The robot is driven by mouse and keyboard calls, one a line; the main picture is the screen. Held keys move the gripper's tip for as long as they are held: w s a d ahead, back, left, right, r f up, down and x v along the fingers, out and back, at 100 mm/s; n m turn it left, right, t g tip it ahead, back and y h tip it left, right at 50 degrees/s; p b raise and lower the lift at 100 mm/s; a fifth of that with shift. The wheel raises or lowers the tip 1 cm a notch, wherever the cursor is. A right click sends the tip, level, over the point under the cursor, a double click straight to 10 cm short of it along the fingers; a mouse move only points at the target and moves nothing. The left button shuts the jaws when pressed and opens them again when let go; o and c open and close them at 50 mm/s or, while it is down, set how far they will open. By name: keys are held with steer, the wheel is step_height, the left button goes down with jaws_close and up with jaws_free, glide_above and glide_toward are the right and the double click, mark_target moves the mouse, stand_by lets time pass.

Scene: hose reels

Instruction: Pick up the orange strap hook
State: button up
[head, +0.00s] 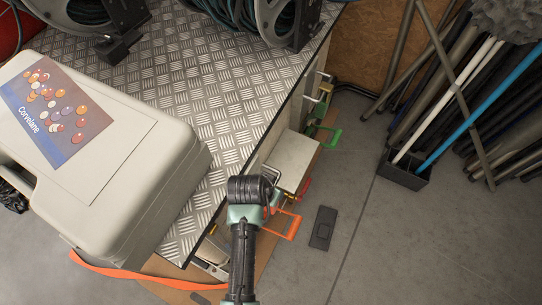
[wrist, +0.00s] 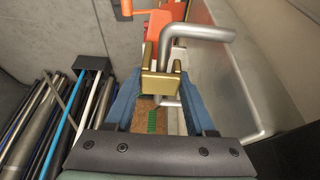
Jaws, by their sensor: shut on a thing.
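The orange strap hook (head: 282,224) shows in the head view as an orange loop beside the bench's side, just right of my gripper. In the wrist view, its orange part (wrist: 158,24) lies just beyond a brass-coloured block (wrist: 160,80). My gripper (wrist: 160,86) has its two blue fingers shut on that block, which appears to belong to the orange hook. In the head view, my wrist hides the fingertips. A bent silver rod (wrist: 200,32) runs close beside the block; I cannot tell whether they touch.
A green loop (head: 330,135) and a red loop (head: 304,187) hang farther along the bench side. The metal-topped bench (head: 240,90) carries a beige case (head: 150,190) and hose reels (head: 290,20). Poles (head: 460,90) stand at the right. Grey floor (head: 400,245) is mostly clear.

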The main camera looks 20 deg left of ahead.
jaws_close()
steer(key=shift+r, duration=0.1)
